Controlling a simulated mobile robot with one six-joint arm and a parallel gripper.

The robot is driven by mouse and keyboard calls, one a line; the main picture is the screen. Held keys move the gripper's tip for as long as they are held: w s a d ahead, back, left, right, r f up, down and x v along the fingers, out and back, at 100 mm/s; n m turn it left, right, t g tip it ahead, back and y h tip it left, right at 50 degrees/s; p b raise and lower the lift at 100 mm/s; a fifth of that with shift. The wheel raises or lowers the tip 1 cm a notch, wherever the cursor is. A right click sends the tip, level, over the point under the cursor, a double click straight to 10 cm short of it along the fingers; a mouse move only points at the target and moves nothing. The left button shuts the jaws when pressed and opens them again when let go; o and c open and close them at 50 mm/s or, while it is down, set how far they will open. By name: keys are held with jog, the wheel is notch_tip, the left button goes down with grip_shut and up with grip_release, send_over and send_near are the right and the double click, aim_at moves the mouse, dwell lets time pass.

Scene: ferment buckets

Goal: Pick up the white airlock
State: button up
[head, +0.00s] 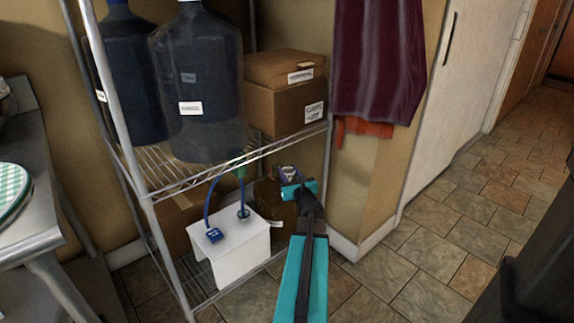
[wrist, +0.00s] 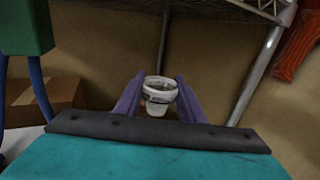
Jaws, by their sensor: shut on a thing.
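The white airlock (wrist: 160,97) is a small white cup-like piece with dark marking, seen in the wrist view between the two purple fingers of my gripper (wrist: 159,84). The fingers are shut on it, one on each side, and it looks roughly upright. In the head view my gripper (head: 289,171) is in front of the lower shelf level, near the right post of the wire rack. The airlock is too small there to make out clearly. I cannot tell from these frames whether it touches anything below.
The wire rack (head: 235,153) bears large dark water bottles (head: 205,75) and cardboard boxes (head: 287,108) above. Below are a white stand (head: 232,262) with a blue tube and a dark brown jug (head: 270,200). A maroon cloth (head: 378,60) hangs right. Tiled floor (head: 430,250) is clear.

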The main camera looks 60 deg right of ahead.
aim_at(290, 175)
jog(key=shift+v, duration=2)
